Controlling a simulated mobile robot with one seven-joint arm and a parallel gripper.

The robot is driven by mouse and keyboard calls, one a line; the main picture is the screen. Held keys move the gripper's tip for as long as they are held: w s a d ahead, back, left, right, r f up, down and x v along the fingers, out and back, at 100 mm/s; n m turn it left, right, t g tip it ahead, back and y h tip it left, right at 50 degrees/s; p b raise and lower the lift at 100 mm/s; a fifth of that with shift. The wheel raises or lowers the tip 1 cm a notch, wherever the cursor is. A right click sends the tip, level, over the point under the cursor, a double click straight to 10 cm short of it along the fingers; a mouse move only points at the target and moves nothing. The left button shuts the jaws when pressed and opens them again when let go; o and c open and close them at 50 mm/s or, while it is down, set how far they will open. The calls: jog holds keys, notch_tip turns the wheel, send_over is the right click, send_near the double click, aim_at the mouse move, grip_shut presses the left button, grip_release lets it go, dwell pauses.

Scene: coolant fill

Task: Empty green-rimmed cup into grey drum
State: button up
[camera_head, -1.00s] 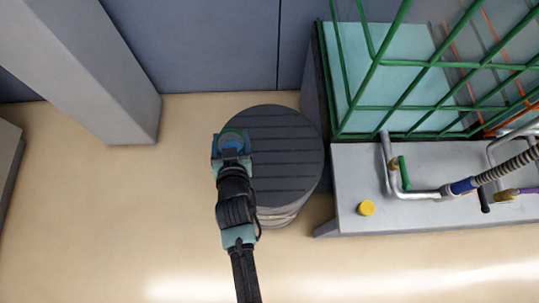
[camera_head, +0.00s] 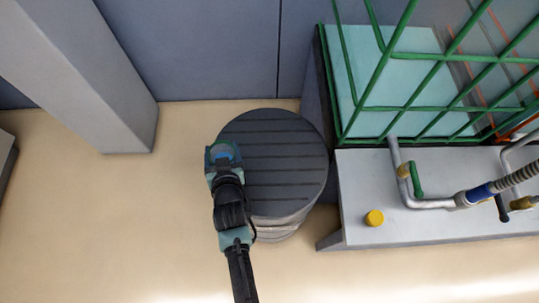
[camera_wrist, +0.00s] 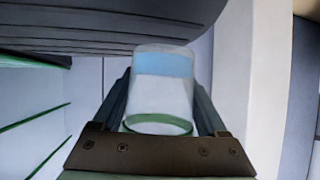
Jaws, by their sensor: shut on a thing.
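The green-rimmed cup (camera_head: 221,151) is in my gripper (camera_head: 222,158) at the left edge of the grey drum (camera_head: 285,155) in the head view. In the wrist view the cup (camera_wrist: 160,95) is whitish with a blue band or blue content toward its far end, and its green rim faces the camera. My gripper's fingers (camera_wrist: 162,88) are shut on its sides. The cup looks tilted; I cannot tell whether liquid leaves it. The drum has a dark slatted top and also shows in the wrist view (camera_wrist: 90,25), beyond the cup at upper left.
A green wire cage (camera_head: 410,108) stands right of the drum, above a grey bench (camera_head: 355,185) with pipes and a yellow cap (camera_head: 374,218). A grey pillar (camera_head: 95,75) stands at upper left. The floor left of the drum is clear.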

jog(key=shift+w+d+m+y+b, duration=0.1)
jog(key=shift+d+m+y+b, duration=0.25)
jog(key=shift+b, duration=0.55)
jog(key=d+m+y+b, duration=0.1)
jog(key=b, duration=0.2)
jog(key=shift+w+r, duration=0.15)
jog(key=shift+r, duration=0.25)
jog(key=b, duration=0.1)
jog(key=d+m+y+b, duration=0.1)
jog(key=shift+w+f+b, duration=0.15)
jog(key=shift+f+b, duration=0.2)
jog(key=shift+b, duration=0.05)
jog(key=shift+w+d+r+m+g+y+b, duration=0.1)
jog(key=shift+d+r+m+g+y+b, duration=0.3)
jog(key=shift+d+r+m, duration=0.2)
jog(key=shift+y, duration=0.25)
jog(key=shift+d+r+m+y, duration=0.15)
jog(key=shift+r+m+y, duration=0.2)
jog(key=shift+m, duration=0.3)
jog(key=shift+f+m+t+y+b, duration=0.35)
jog(key=shift+m+y+b, duration=0.25)
jog(key=shift+b, duration=0.45)
jog(key=shift+r+m+y+b, duration=0.35)
jog(key=shift+m+y, duration=0.1)
jog(key=shift+m, duration=0.15)
jog(key=shift+w+d+f+m+y+b, duration=0.1)
jog(key=shift+f+m+y+b, duration=0.35)
jog(key=shift+b, duration=0.45)
